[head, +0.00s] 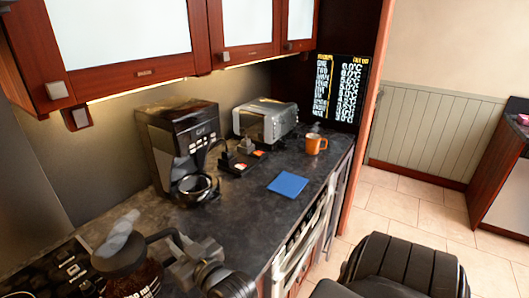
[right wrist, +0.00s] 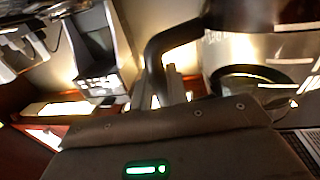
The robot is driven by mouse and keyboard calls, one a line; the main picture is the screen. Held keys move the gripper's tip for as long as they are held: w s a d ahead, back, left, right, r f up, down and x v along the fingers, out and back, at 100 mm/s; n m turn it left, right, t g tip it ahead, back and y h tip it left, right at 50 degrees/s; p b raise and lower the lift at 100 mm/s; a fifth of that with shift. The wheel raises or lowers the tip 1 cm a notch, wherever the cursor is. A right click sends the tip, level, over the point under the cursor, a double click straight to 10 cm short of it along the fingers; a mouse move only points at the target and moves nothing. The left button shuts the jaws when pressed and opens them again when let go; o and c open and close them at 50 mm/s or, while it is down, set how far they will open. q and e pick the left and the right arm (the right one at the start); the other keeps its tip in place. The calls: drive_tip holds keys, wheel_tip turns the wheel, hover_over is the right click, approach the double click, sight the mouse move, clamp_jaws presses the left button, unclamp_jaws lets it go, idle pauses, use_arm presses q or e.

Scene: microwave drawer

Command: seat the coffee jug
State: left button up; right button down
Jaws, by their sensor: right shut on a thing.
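The coffee jug (head: 130,276) is at the bottom left of the head view, dark, with brown contents and white marks on its side. Its lower part is cut off by the picture edge. My right gripper (head: 180,252) is shut on the jug's black handle. In the right wrist view the handle (right wrist: 160,48) runs down between the fingers, beside the shiny jug body (right wrist: 245,50). The black coffee maker (head: 181,135) stands against the wall, beyond the jug, with a dark round ring-shaped part low in its front. My left gripper is not in view.
A blue pad (head: 288,184), an orange mug (head: 316,144) and a silver toaster (head: 265,119) are on the dark counter. Wall cabinets (head: 125,45) overhang it. A black hob or rack (head: 62,270) is at the lower left. Counter in front of the coffee maker is clear.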

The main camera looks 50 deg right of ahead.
drive_tip(key=w+d+m+g+h+p, duration=0.35)
drive_tip(key=d+m+h+p, duration=0.4)
drive_tip(key=d, duration=1.05)
drive_tip(key=s+d+m+g+h+p, duration=0.2)
drive_tip(key=d+h, duration=0.1)
drive_tip(key=d, duration=0.3)
drive_tip(key=s+d+f+m+g+h+p, duration=0.1)
drive_tip(key=s+d+m+g+h+p, duration=0.1)
drive_tip(key=d, duration=0.5)
drive_tip(key=shift+d+g+h+p, duration=0.25)
drive_tip(key=shift+g+h+p, duration=0.4)
drive_tip(key=shift+h, duration=0.3)
drive_tip(key=shift+a, duration=0.1)
drive_tip(key=shift+w+f, duration=0.1)
drive_tip(key=shift+f, duration=0.05)
